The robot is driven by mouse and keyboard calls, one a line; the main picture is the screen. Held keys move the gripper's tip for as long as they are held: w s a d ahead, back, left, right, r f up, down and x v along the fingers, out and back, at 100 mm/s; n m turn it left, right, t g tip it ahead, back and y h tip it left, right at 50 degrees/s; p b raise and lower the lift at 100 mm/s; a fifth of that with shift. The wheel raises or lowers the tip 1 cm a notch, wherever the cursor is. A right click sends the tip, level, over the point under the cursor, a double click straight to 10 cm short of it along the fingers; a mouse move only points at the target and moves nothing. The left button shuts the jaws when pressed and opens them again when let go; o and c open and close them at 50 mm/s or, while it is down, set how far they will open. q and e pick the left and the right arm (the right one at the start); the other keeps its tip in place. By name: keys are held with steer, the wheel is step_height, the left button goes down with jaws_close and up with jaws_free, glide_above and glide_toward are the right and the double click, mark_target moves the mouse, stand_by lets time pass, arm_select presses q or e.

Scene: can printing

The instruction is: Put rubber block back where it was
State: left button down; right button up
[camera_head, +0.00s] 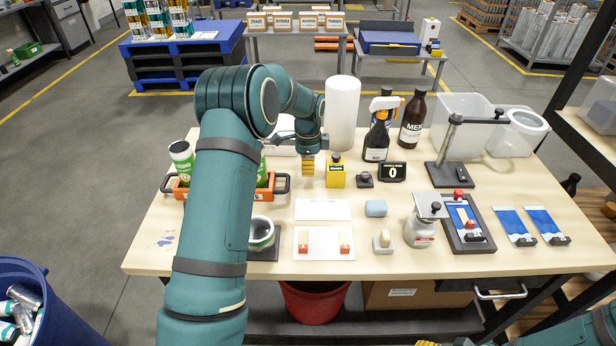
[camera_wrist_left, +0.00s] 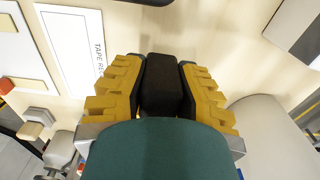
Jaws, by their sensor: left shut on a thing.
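My left gripper (camera_head: 308,165) is above the back middle of the table, pointing down between the orange tray and the yellow box. In the left wrist view, its yellow fingers (camera_wrist_left: 160,95) are shut on a black block, which looks like the rubber block (camera_wrist_left: 160,82). The block is hard to make out in the head view. How far it is from the table top is unclear. A small part of my right gripper (camera_head: 430,343) shows at the bottom edge of the head view. Its jaws cannot be judged.
An orange tray (camera_head: 183,190) with green cans is at left. A white labelled sheet (camera_head: 322,210) lies in front. Spray bottle (camera_head: 378,135) and dark bottle (camera_head: 412,120) stand behind right.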

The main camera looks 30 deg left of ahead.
mark_target(308, 183)
arm_select(q)
steer(key=shift+f, duration=2)
steer(key=shift+f+b, duration=0.2)
steer(key=shift+b, duration=0.1)
steer(key=c, duration=0.8)
jaws_free()
steer(key=shift+c, duration=0.2)
steer(key=shift+r, duration=0.1)
step_height(308, 183, up, 12)
steer(key=shift+r+p, duration=0.15)
steer(key=shift+p, duration=0.55)
